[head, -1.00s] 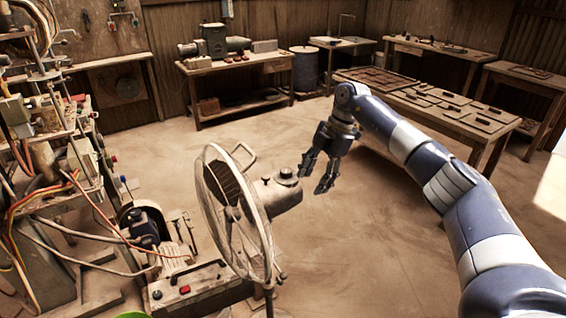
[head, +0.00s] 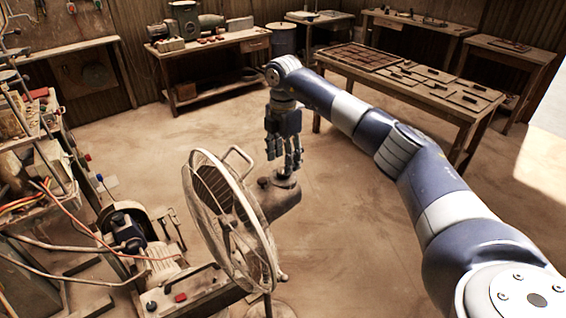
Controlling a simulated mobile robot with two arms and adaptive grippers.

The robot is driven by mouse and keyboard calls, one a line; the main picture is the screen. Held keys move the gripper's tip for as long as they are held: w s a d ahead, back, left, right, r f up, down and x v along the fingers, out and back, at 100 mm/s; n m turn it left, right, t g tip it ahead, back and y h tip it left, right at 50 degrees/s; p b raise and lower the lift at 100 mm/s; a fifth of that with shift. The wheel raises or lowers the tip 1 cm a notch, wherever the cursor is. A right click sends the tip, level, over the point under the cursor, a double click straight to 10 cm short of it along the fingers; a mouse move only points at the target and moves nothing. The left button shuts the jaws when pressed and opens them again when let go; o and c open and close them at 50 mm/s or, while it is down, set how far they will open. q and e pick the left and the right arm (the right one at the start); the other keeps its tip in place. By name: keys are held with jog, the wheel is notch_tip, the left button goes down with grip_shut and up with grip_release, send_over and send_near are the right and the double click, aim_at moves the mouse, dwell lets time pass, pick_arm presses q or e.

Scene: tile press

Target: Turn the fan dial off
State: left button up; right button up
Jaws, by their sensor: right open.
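The fan (head: 225,222) stands in the lower middle of the head view, its round wire cage facing left. Its motor housing (head: 280,203) sticks out behind the cage to the right. The dark round dial (head: 285,181) is on top of that housing, partly covered by my fingers. My right gripper (head: 285,170) points down at the dial with its fingers spread open. I cannot tell whether the fingertips touch the dial. My left gripper is not in view.
A carry handle (head: 241,156) rises beside the cage, left of my right gripper. Machinery with cables (head: 50,195) crowds the left side. A table with tiles (head: 420,90) stands behind my right arm. The floor (head: 345,240) right of the fan is clear.

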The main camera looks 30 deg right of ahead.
aim_at(283, 170)
notch_tip(283, 170, down, 4)
jog(key=shift+r+p, duration=0.2)
jog(key=shift+p, duration=0.15)
jog(key=c, duration=1.1)
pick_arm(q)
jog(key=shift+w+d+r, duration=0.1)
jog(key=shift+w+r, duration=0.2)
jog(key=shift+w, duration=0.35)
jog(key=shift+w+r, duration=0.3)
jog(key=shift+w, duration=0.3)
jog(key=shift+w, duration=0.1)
